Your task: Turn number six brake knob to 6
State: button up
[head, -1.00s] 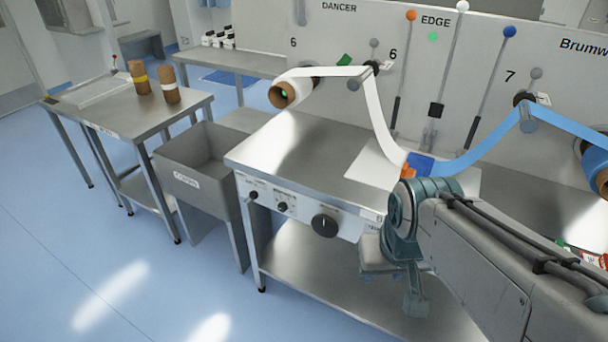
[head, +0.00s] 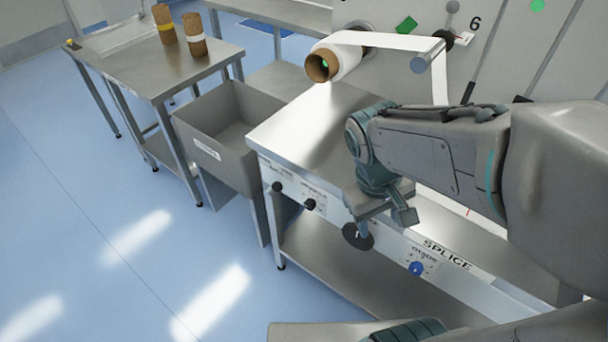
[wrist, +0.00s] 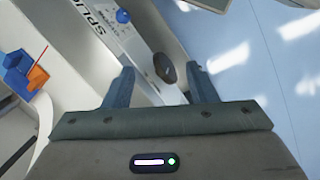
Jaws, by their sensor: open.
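A large black round knob (head: 357,235) sits on the white front panel of the steel bench, partly covered from above by my gripper. Its pointer setting cannot be read. My gripper (head: 382,208) is open in front of the panel, close to this knob. In the wrist view the knob (wrist: 165,69) shows between the two spread fingers of my gripper (wrist: 160,82), near their tips. I cannot tell whether they touch it. Two smaller black knobs (head: 309,204) (head: 277,187) sit further left on the panel. The small labels are too blurred to read.
A blue knob (head: 416,268) sits right of the large knob, below the word SPLICE. A grey bin (head: 208,125) stands left of the bench. A paper roll (head: 336,62) hangs above the bench. Blue and orange blocks (wrist: 22,72) show in the wrist view. Floor at left is clear.

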jog(key=w+a+f+n+g+h+b, duration=0.1)
jog(key=w+a+f+n+h+b, duration=0.15)
jog(key=f+n+h, duration=0.45)
jog(key=n+t+h+b, duration=0.2)
jog(key=n+t+b, duration=0.2)
jog(key=n+t, duration=1.25)
send_near(308, 207)
jog(key=shift+n+g, duration=0.65)
jog(key=shift+n, duration=0.3)
jog(key=x, duration=0.6)
jog(key=r+p+x, duration=0.1)
jog(key=x, duration=0.1)
jog(key=shift+w, duration=0.5)
jog(key=shift+f, duration=0.1)
jog(key=c, duration=1)
